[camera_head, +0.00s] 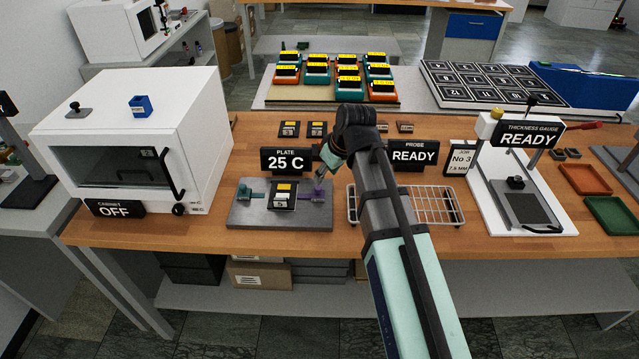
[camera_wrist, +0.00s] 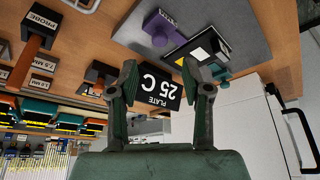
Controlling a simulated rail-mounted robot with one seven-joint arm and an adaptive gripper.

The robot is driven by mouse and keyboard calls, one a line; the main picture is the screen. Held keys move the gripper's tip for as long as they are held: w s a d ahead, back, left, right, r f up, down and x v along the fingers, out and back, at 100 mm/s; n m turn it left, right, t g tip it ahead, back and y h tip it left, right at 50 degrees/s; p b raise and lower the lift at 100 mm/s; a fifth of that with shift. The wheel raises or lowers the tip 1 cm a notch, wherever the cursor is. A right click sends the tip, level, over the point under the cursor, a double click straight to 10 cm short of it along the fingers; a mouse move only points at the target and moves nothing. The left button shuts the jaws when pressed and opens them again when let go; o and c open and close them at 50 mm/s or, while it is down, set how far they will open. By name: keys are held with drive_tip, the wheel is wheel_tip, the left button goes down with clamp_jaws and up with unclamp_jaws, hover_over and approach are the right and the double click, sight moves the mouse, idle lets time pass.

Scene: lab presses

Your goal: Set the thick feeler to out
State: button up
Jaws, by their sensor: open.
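A grey plate (camera_head: 270,217) lies on the bench. A teal piece (camera_head: 246,194) sits on its left and a purple piece (camera_head: 317,196) on its right, with a dark labelled block (camera_head: 282,195) between them. No readable label tells me which is the thick feeler. My gripper (camera_head: 325,163) is above the plate's right rear side, close to the purple piece. In the wrist view my gripper (camera_wrist: 160,75) is open and empty; the purple piece (camera_wrist: 158,30) and teal piece (camera_wrist: 217,70) lie beyond its fingers, apart from them.
The "PLATE 25 C" sign (camera_head: 288,161) stands behind the plate, between my fingers in the wrist view. A wire rack (camera_head: 430,205) and the "PROBE READY" sign (camera_head: 412,155) are on the right. A white cabinet (camera_head: 190,110) stands left. A thickness gauge (camera_head: 490,190) stands far right.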

sight(318, 188)
drive_tip(key=p+x, duration=0.1)
drive_tip(key=x, duration=0.6)
drive_tip(key=shift+w+f, duration=0.1)
drive_tip(key=shift+f, duration=0.1)
clamp_jaws()
